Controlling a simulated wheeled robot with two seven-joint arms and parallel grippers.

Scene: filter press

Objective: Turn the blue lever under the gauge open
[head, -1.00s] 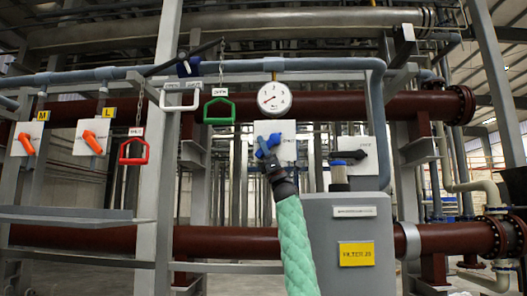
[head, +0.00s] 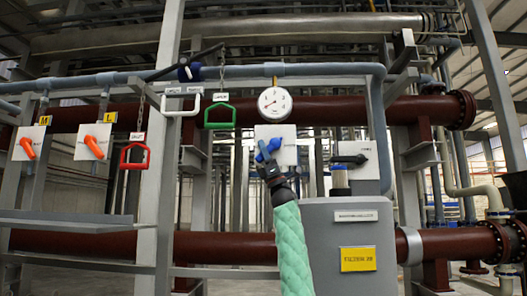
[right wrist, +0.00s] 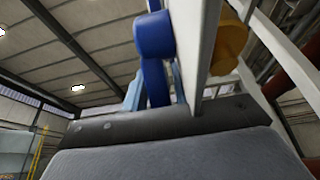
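The blue lever (head: 268,148) sits on a white plate (head: 288,150) below the round white gauge (head: 275,102). It is tilted, with its upper end toward the right. My right gripper (head: 272,170) comes up from below in its green sleeve, and its dark tip is right at the lever's lower part. In the right wrist view the lever (right wrist: 155,55) stands large just beyond the dark gripper body, beside the plate's edge (right wrist: 196,50). The fingers are mostly hidden, so I cannot tell whether they grip it. My left gripper is not in view.
Orange levers (head: 97,146) on white plates are at the left. Red (head: 135,155) and green (head: 219,115) handles hang near the post. A black lever (head: 348,159) is right of the blue one, above a grey cabinet (head: 352,218). Brown pipes run behind.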

